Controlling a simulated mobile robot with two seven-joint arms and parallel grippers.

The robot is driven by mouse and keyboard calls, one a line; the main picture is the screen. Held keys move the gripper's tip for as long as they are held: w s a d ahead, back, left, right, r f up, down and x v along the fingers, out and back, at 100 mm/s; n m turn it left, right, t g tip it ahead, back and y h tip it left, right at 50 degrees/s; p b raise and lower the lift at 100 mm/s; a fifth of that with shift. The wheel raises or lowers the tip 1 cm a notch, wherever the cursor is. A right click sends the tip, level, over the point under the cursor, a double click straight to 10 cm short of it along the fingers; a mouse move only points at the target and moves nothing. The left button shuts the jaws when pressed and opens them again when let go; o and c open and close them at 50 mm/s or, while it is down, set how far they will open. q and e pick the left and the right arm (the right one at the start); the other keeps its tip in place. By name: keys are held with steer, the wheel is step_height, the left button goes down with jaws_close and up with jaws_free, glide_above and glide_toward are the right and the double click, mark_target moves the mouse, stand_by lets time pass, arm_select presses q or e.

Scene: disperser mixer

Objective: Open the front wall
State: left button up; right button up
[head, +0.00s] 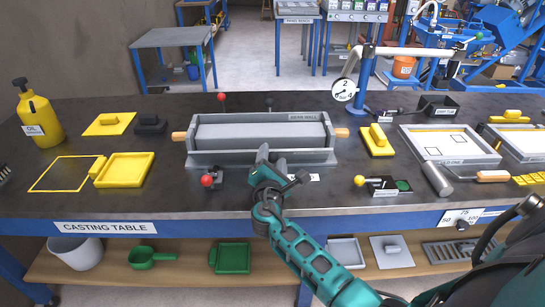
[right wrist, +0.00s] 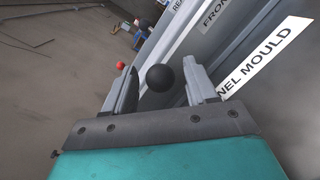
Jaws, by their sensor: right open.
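The grey panel mould (head: 260,131) sits on the dark casting table, with a wall labelled as the rear wall at its back edge. Its front wall (head: 215,157) runs along the near side, partly hidden by my right gripper. In the right wrist view the front wall (right wrist: 222,35) bears a label starting "FRON". My right gripper (head: 272,168) is at the front of the mould. It is open in the right wrist view (right wrist: 162,90), with a black ball knob (right wrist: 165,77) between its fingers; contact cannot be told. My left gripper is not in view.
A red-knobbed clamp (head: 208,180) stands at the mould's front left. Wooden handles (head: 179,136) stick out at the mould's ends. A yellow-knobbed lever (head: 360,181) and dial gauge (head: 344,90) are to the right. Yellow trays (head: 124,170) lie left. The table's front strip is mostly clear.

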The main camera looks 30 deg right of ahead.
steer(key=shift+w+d, duration=0.35)
steer(key=shift+w, duration=0.05)
jaws_close()
stand_by(0.4)
